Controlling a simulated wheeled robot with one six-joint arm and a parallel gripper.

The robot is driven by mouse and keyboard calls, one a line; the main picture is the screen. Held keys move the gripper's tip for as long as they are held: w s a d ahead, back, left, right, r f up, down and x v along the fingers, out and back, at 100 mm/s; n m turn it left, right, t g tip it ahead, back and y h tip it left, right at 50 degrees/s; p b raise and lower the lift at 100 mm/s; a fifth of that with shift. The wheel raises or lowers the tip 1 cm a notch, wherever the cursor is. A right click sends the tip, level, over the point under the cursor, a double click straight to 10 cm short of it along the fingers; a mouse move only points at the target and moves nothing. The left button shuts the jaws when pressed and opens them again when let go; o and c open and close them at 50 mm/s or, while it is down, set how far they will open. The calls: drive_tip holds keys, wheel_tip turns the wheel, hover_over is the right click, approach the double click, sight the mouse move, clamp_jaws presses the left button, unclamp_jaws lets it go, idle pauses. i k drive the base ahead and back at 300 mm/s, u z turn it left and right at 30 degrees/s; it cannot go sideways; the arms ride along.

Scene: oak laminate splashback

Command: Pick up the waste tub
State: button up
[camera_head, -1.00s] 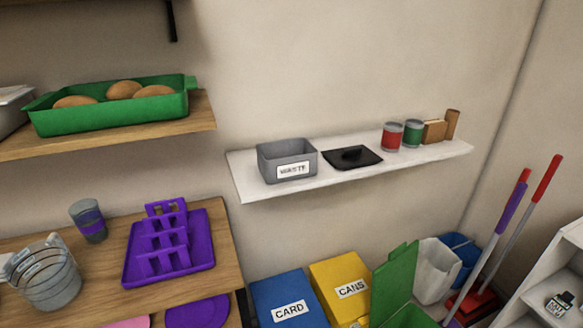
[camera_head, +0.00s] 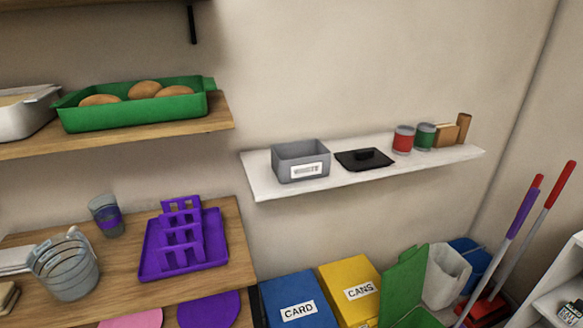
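The waste tub (camera_head: 286,172) is a small grey open-topped box with a white label on its front. It stands upright near the left end of the white wall shelf (camera_head: 380,174). A flat black lid with a raised handle (camera_head: 364,160) lies on the shelf just right of the tub. The inside of the tub looks empty as far as I can see. My gripper does not show in the head camera view.
Red (camera_head: 403,140) and green cans (camera_head: 425,136) stand farther right on the shelf. Blue (camera_head: 298,300) and yellow bins (camera_head: 350,285) stand below. A wooden counter (camera_head: 215,275) with a purple rack (camera_head: 184,240) is left. A wooden shelf holds a green tray (camera_head: 130,112).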

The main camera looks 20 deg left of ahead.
sight(294, 162)
drive_tip(key=u, duration=0.5)
drive_tip(key=k, duration=1.2)
drive_tip(key=u, duration=1.25)
drive_tip(key=i, duration=0.35)
drive_tip(key=u, duration=0.55)
drive_tip(key=i, duration=1.2)
drive_tip(key=z, duration=1.1)
drive_tip(key=i, duration=0.65)
drive_tip(key=z, duration=0.1)
